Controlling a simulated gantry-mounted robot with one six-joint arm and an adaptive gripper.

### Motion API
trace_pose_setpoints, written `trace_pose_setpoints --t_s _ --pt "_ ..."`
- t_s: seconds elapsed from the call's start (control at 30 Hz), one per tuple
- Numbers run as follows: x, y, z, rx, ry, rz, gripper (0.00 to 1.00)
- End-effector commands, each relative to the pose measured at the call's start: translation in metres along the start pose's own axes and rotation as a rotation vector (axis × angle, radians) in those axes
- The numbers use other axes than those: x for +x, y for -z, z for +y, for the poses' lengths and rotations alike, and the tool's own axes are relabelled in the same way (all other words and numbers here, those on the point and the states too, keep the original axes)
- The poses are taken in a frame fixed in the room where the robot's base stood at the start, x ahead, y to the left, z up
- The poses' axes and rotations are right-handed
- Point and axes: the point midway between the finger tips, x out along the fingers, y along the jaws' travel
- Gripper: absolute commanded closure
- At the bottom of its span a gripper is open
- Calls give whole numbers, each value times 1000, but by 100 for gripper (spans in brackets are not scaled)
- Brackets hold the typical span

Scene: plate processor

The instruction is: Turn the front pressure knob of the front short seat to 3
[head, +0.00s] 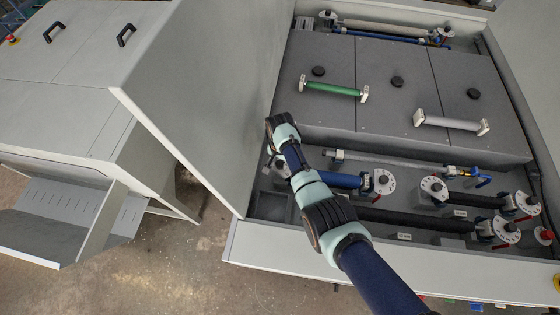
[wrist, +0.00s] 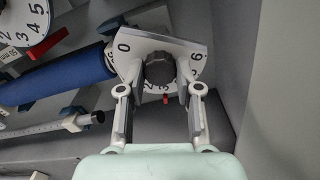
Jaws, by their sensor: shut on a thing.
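In the wrist view, a dark round knob (wrist: 160,69) sits on a white dial plate (wrist: 132,50) with a 0 at its left and a 6 at its right. A small red mark (wrist: 165,98) shows below the knob, at the dial's lower edge; the digits beside it are small and partly hidden. My gripper (wrist: 159,82) has one finger on each side of the knob and is shut on it. In the head view my gripper (head: 275,165) reaches into the left end of the front row; my wrist hides this knob there.
A second numbered dial (wrist: 25,20) with a red lever (wrist: 48,43) and a blue roller (wrist: 55,80) lie to the left in the wrist view. A raised grey panel (head: 210,90) stands close left of my arm. More dials (head: 384,182) stand to the right.

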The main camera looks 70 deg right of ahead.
Motion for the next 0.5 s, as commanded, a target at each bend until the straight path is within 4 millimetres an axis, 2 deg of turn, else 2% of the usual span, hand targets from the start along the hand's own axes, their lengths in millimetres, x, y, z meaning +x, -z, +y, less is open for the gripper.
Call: trace_pose_setpoints --t_s 0.27,0.3,0.43,0.5 --pt "0 0 0 0 0 1 100" --pt "0 0 0 0 0 1 61" --pt "0 0 0 -1 0 0 41" --pt "0 0 0 -1 0 0 41"
